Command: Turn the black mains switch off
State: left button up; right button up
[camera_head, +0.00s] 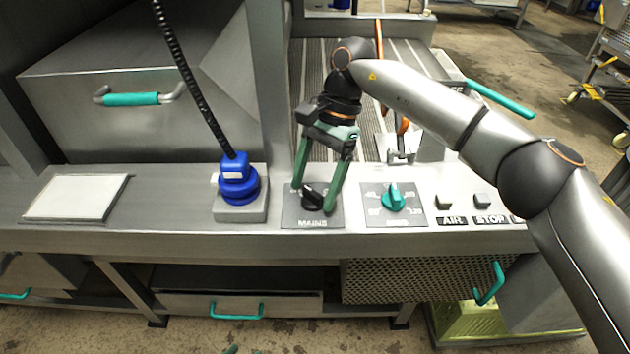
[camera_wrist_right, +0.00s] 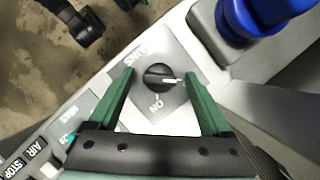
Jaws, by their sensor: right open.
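The black mains switch (camera_head: 312,196) is a round knob on a grey plate lettered MAINS (camera_head: 313,222), on the steel counter. In the right wrist view the knob (camera_wrist_right: 159,79) shows a white pointer line, and "ON" is lettered on the plate beside it. My right gripper (camera_head: 314,198) reaches down from above with its green fingers spread, one on each side of the knob. In the right wrist view the open fingers (camera_wrist_right: 163,84) stand apart from the knob, with gaps on both sides. Whether the fingertips touch the plate cannot be told. My left gripper does not show.
A teal dial (camera_head: 393,197) sits just right of the mains plate, then AIR (camera_head: 444,202) and STOP (camera_head: 482,201) buttons. A blue plug (camera_head: 238,180) with a black coiled cable stands to the left. A white panel (camera_head: 77,197) lies farther left.

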jog(key=p+v, duration=0.3)
jog(key=v, duration=0.9)
jog(key=shift+r, duration=0.3)
jog(key=shift+s, duration=0.1)
